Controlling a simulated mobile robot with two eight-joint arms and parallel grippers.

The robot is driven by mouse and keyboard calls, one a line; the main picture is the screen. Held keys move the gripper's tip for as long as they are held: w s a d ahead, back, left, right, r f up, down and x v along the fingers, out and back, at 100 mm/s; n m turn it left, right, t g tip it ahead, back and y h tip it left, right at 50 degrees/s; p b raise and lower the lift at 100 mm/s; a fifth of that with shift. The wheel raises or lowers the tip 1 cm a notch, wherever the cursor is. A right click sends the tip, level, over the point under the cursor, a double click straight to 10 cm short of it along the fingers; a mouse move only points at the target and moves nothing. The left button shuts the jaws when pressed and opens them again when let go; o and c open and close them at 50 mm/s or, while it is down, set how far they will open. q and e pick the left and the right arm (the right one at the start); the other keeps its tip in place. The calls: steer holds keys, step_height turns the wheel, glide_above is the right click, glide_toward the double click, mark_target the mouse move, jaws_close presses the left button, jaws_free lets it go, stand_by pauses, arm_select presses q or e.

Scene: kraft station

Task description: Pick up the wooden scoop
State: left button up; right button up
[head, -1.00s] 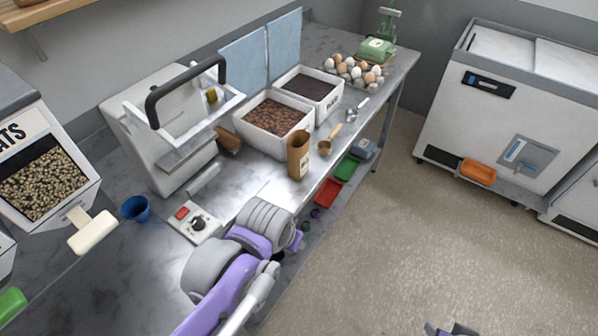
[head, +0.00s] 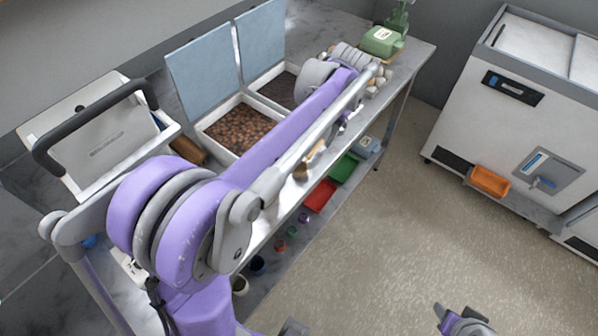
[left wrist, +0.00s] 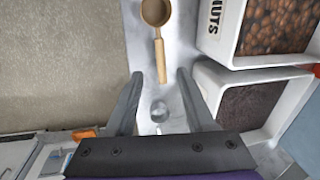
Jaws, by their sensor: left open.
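The wooden scoop (left wrist: 160,58) lies on the metal bench in the left wrist view, its round bowl at the top edge and its handle pointing down between my fingertips. My left gripper (left wrist: 160,74) is open and empty, a finger on each side of the handle's end; I cannot tell how high it is above it. In the head view my left arm reaches over the bench and hides its fingers and most of the scoop. A purple and dark part of my right arm (head: 465,320) shows at the bottom edge; its jaws cannot be made out.
A metal scoop (left wrist: 159,112) lies near the wooden one. White bins with brown nuts (head: 238,128) and dark contents (left wrist: 247,105) stand beside it. Eggs (head: 372,88) and a green scale (head: 383,40) are at the bench's far end. Red (head: 320,196) and green trays (head: 344,167) sit below.

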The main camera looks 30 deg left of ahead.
mark_target(315, 148)
arm_select(q)
steer(key=shift+w+a+f, duration=0.1)
steer(key=shift+a+f, duration=0.15)
steer(key=shift+f, duration=0.8)
steer(key=shift+s+a+f, duration=0.1)
steer(key=shift+a+f, duration=0.15)
steer(key=shift+f, duration=0.75)
steer(key=shift+w+a+f, duration=0.1)
steer(key=shift+a+f, duration=0.15)
steer(key=shift+f, duration=0.8)
jaws_close()
